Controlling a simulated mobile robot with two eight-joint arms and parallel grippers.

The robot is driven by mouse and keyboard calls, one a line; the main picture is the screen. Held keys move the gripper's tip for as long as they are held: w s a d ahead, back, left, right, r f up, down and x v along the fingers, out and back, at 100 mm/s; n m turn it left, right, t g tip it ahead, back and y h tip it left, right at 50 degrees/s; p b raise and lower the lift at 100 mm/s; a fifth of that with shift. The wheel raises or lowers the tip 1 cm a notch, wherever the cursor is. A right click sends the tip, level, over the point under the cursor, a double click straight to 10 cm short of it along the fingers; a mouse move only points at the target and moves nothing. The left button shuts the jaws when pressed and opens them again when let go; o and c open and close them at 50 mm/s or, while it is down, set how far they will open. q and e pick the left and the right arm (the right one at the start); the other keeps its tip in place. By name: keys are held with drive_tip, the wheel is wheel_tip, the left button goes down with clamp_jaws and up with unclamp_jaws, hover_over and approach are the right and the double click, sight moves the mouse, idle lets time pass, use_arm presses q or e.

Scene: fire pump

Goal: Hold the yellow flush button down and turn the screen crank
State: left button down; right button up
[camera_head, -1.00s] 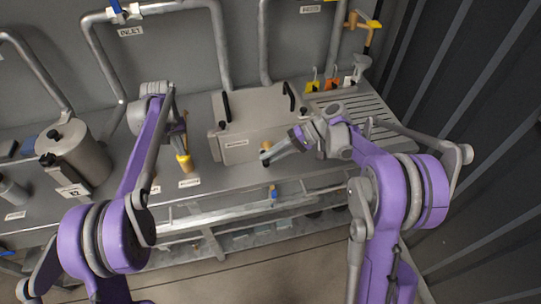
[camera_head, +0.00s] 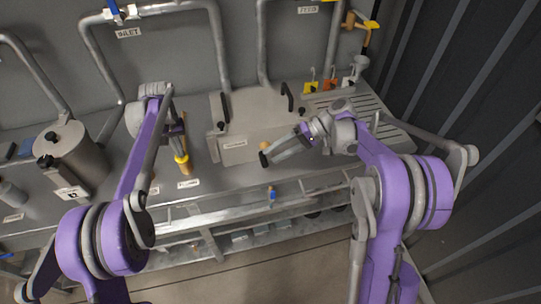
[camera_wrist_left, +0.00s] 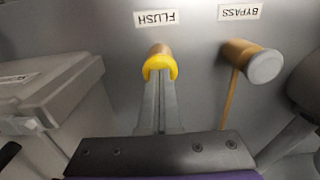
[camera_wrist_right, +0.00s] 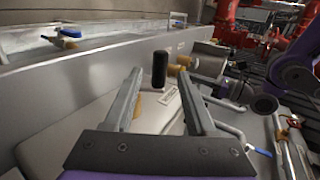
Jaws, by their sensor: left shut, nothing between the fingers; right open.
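The yellow flush button (camera_wrist_left: 160,64) is under the FLUSH label in the left wrist view, and also shows in the head view (camera_head: 183,160). My left gripper (camera_wrist_left: 158,82) is shut and empty, its fingertips right at the button, apparently against it; how far it is pressed I cannot tell. The screen crank has a black handle (camera_wrist_right: 160,70) beside a brass part (camera_wrist_right: 180,67). The handle also shows in the head view (camera_head: 264,158), on the front of the grey box. My right gripper (camera_wrist_right: 160,84) is open, its fingertips on either side of the handle in the picture, without a grip on it.
The grey box (camera_head: 250,110) has black clamps. A steel canister (camera_head: 75,155) stands at the left, and a slotted drain board (camera_head: 360,110) at the right. Pipes run along the back wall.

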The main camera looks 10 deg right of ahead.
drive_tip(key=v, duration=0.9)
drive_tip(key=shift+d, duration=0.3)
use_arm(q)
drive_tip(key=shift+r, duration=0.1)
use_arm(e)
drive_tip(key=shift+r, duration=0.25)
use_arm(q)
wheel_tip(320, 180, up, 7)
drive_tip(key=p, duration=0.3)
use_arm(e)
drive_tip(key=r, duration=0.1)
drive_tip(key=w+r, duration=0.1)
drive_tip(key=r, duration=0.2)
drive_tip(key=shift+w+r, duration=0.25)
drive_tip(key=shift+r, duration=0.15)
drive_tip(key=shift+s, duration=0.1)
